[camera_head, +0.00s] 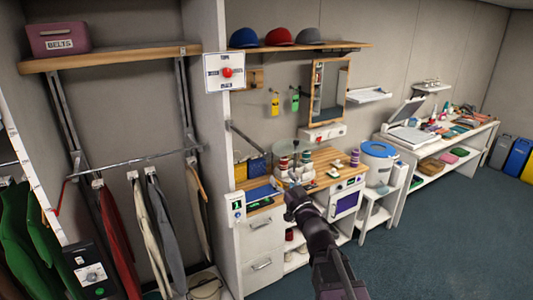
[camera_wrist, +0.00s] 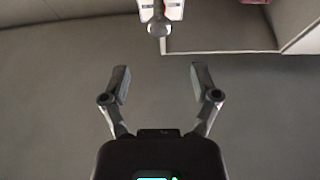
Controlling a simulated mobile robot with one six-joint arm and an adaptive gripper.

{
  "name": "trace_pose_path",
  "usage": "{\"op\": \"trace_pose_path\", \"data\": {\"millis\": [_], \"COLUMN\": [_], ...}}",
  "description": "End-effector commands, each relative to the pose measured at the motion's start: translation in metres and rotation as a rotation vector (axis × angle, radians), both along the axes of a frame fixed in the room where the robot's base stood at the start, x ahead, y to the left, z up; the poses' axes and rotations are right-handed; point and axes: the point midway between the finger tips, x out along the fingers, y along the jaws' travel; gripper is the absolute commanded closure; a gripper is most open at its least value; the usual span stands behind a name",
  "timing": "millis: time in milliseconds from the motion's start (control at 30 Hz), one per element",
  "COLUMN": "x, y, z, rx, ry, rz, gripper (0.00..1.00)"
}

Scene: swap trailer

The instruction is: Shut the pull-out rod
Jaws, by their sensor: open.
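In the head view, a thin dark rod (camera_head: 246,138) sticks out at a slant beside the white partition, above the counter; it looks like the pull-out rod. In the wrist view, a grey rod with a knobbed end (camera_wrist: 157,24) shows at the top centre, against a white mount. I cannot tell for sure that it is the same rod. My gripper (camera_wrist: 160,82) is open and empty, its two fingers apart below the rod's end and not touching it. In the head view my gripper (camera_head: 294,197) is dark and hovers near the counter's front edge; its fingers are hard to make out.
The wooden counter (camera_head: 328,157) bears a round stand with spools and other small items. A white drawer unit (camera_head: 262,238) stands below. Clothes hang from a rail (camera_head: 135,160) at left. A white bucket with a blue lid (camera_head: 378,165) stands right. The floor (camera_head: 440,240) is clear at right.

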Motion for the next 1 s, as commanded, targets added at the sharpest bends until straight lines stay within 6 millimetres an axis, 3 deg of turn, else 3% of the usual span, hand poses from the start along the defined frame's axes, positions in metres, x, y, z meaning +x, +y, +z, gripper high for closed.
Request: {"op": "trace_pose_path", "data": {"millis": [600,1000], "x": [0.065,0.074], "y": [0.044,0.051], "z": [0.034,0.037], "rx": [0.000,0.000], "ry": [0.000,0.000], "rz": [0.001,0.000], "gripper": [0.22,0.22]}}
